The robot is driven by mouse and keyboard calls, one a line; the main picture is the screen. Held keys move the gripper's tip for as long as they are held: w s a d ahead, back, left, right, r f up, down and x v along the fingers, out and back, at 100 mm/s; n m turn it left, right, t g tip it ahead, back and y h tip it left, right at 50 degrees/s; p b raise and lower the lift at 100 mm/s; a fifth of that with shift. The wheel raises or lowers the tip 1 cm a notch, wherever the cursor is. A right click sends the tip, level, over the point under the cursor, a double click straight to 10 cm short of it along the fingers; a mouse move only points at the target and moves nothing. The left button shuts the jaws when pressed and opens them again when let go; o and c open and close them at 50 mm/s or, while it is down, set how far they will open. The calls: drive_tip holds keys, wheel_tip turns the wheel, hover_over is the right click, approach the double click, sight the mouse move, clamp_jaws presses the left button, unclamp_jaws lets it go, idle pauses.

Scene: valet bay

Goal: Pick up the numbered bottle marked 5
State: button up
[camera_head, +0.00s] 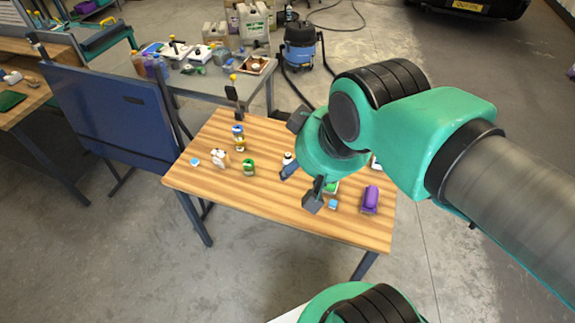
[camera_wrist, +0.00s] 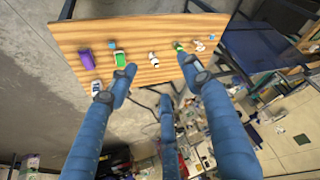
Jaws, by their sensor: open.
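No number is legible on any item, so I cannot tell which is the bottle marked 5. On the wooden table (camera_head: 225,185), a small white bottle with a dark top (camera_head: 288,158) stands near the middle; a white and dark item (camera_wrist: 154,58) shows between my fingers in the wrist view. A green container (camera_head: 249,167), a white item (camera_head: 219,158) and a blue and yellow container (camera_head: 238,138) stand further left. My gripper (camera_head: 300,187) is open and empty above the table, its blue fingers (camera_wrist: 160,75) spread in the wrist view. My arm hides part of the right side.
A purple item (camera_head: 371,195) and a small blue block (camera_head: 333,204) lie at the table's right end. A blue panel (camera_head: 110,112) stands along the left. A grey table (camera_head: 205,85) with several items and a blue vacuum (camera_head: 300,45) are behind.

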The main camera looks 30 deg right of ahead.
drive_tip(key=shift+o, duration=0.9)
drive_tip(key=m+g, duration=0.1)
drive_tip(key=g, duration=0.5)
hover_over(288, 154)
drive_tip(key=f, duration=3.4)
drive_tip(key=shift+s+a+f+p, duration=0.15)
drive_tip(key=shift+s+f+p, duration=0.1)
drive_tip(key=shift+p, duration=0.1)
drive_tip(key=shift+w+f, duration=0.15)
drive_tip(key=shift+f, duration=0.3)
